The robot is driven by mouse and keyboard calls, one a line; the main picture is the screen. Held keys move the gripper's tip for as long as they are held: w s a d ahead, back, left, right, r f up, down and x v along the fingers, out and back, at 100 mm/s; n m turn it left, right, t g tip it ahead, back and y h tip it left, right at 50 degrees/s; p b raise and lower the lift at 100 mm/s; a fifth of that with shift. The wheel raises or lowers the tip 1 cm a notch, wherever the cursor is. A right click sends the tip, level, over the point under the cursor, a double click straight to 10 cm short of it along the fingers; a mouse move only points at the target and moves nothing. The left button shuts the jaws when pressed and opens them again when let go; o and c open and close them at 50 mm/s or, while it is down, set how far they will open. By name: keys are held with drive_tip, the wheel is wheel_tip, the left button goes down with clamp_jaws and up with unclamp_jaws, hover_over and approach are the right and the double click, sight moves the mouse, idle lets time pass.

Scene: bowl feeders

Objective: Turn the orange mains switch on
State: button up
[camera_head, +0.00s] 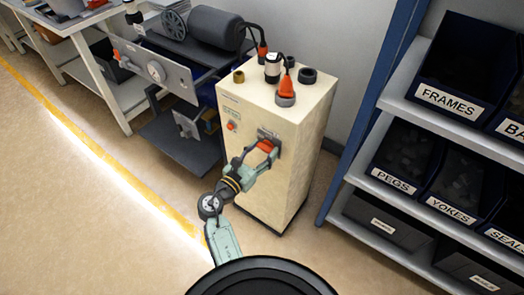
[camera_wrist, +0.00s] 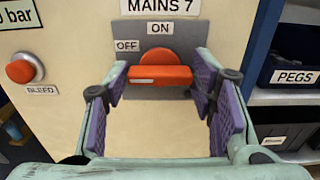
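The orange mains switch (camera_wrist: 160,72) sits on a grey plate (camera_wrist: 134,32) on the cream cabinet, below the MAINS 7 sign. ON is marked above it and OFF at its upper left. Its handle bar lies level across the plate, in line with neither label exactly. In the head view the switch (camera_head: 266,146) is partly hidden by my gripper (camera_head: 258,160). In the wrist view my gripper (camera_wrist: 160,80) is open, with one purple-padded finger on each side of the switch. Gaps show between the fingers and the handle; I see no contact.
A red BLEED button (camera_wrist: 25,68) is left of the switch. The cream cabinet (camera_head: 295,165) carries fittings on top. A shelf unit (camera_head: 405,105) with labelled dark bins stands right; a machine bench (camera_head: 155,68) stands left. The floor at left is open.

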drive_tip(key=c, duration=0.7)
drive_tip(key=shift+m, duration=0.3)
drive_tip(key=shift+d+f+m+b, duration=0.1)
drive_tip(key=shift+m+b, duration=5.5)
drive_tip(key=shift+m, duration=3)
drive_tip(key=o, duration=1.2)
